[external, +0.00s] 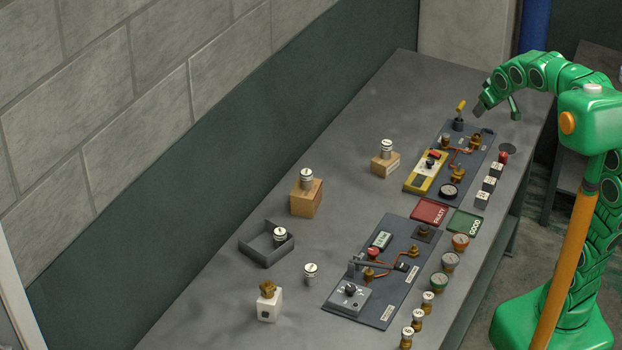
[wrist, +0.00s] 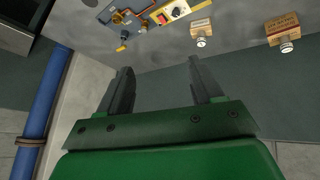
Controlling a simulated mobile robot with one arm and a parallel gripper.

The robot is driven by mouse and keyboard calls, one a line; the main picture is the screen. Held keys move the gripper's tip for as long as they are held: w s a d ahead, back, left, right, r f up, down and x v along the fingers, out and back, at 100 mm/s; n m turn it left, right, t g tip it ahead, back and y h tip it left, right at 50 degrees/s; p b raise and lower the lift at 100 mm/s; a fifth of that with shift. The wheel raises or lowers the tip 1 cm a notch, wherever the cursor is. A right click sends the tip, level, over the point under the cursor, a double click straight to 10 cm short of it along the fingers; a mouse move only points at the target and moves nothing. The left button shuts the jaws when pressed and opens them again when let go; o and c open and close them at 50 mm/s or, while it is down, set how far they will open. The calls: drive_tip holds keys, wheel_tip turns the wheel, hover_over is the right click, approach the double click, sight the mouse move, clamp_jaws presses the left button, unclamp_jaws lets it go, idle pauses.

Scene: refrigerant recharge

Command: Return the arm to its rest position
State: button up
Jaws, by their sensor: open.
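My green arm curves over the far right end of the grey bench in the external view.
The bench (external: 372,110) holds a far panel (external: 440,195), a near panel (external: 385,310), a red tray (external: 428,208), a green tray (external: 465,222), boxes with canisters (external: 306,198) and several small cans. A blue pipe (wrist: 42,125) and walls stand close by.

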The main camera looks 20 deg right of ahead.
drive_tip(key=s+d+m+y, duration=0.1)
drive_tip(key=s+d+m, duration=0.3)
drive_tip(key=s+d, duration=0.15)
drive_tip(key=s+f+g, duration=0.2)
drive_tip(key=s+f, duration=0.3)
drive_tip(key=s, duration=0.3)
drive_tip(key=s+d+f+g, duration=0.1)
drive_tip(key=s+f+g, duration=0.2)
drive_tip(key=s+f, duration=0.2)
drive_tip(key=s+d+f+g, duration=0.1)
drive_tip(key=s+f+g, duration=0.2)
drive_tip(key=s, duration=0.9)
wheel_tip(320, 180, down, 3)
drive_tip(key=shift+r+h, duration=0.2)
drive_tip(key=shift+h, duration=0.2)
drive_tip(key=shift+s, duration=0.1)
